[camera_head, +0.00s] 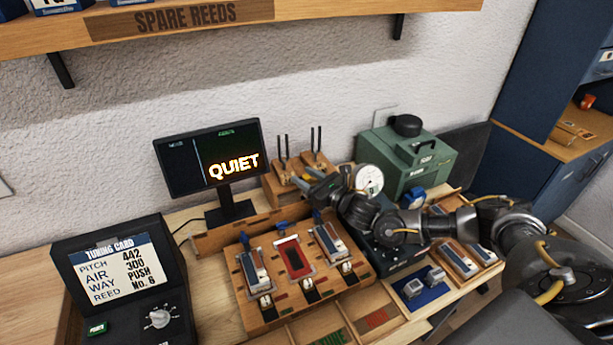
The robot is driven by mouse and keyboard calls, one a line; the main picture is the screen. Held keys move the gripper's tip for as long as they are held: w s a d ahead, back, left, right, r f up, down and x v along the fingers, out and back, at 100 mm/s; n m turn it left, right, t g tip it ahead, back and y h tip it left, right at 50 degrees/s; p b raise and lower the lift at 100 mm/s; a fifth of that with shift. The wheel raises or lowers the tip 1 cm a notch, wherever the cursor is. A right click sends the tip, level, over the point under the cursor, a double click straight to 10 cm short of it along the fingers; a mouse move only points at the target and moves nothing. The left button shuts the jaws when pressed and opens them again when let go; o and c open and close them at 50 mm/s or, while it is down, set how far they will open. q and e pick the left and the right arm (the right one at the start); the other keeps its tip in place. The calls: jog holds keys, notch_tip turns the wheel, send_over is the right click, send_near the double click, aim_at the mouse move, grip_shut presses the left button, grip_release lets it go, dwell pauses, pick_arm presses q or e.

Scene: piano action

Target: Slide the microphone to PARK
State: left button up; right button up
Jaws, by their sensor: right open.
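I cannot clearly make out the microphone or a PARK mark; my right gripper and wrist cover part of the area behind the wooden reed bench (262,312). My right gripper (318,187) reaches in from the right, with its fingers pointing left, above the back right part of the bench. It is open, and I see nothing held in it. The bench carries several slots, with silver and blue reed pieces in the left slot (256,269) and the right slot (329,243), and a red middle slot (294,258). My left gripper is not in view.
A monitor (208,158) reading QUIET stands behind the bench. A wooden block with dark prongs (283,184), a round gauge (368,180) and a green machine (409,158) stand close to my right gripper. A tuning card console (120,275) is at left. A shelf (330,9) hangs above.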

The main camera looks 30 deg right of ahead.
grip_shut()
jog(key=shift+a, duration=0.1)
